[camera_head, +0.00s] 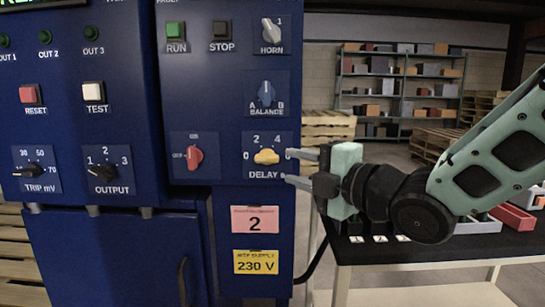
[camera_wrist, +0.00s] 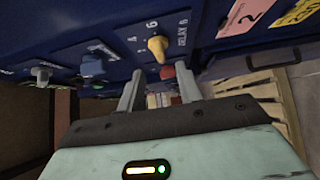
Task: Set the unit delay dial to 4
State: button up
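The unit delay dial is a yellow knob (camera_head: 266,156) on a dark blue plate low on the right-hand cabinet. The marks 0, 2 and 4 show around it in the head view. The knob lies roughly level, and I cannot tell which end is its pointer. My gripper (camera_head: 289,167) is just right of the dial, with its two fingers apart and pointing at it. In the wrist view the yellow knob (camera_wrist: 157,46) stands beyond the open fingertips (camera_wrist: 159,74), with the 4 and 6 marks near it. Nothing is between the fingers, and they appear not to touch the knob.
A red knob (camera_head: 194,157) is left of the dial, and the blue balance knob (camera_head: 265,94) is above it. Pink (camera_head: 255,219) and yellow (camera_head: 256,262) labels are below. A dark-topped table (camera_head: 450,252) stands at the right under my arm.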

aim_at(271, 160)
jog(key=x, duration=0.7)
jog(key=c, duration=0.6)
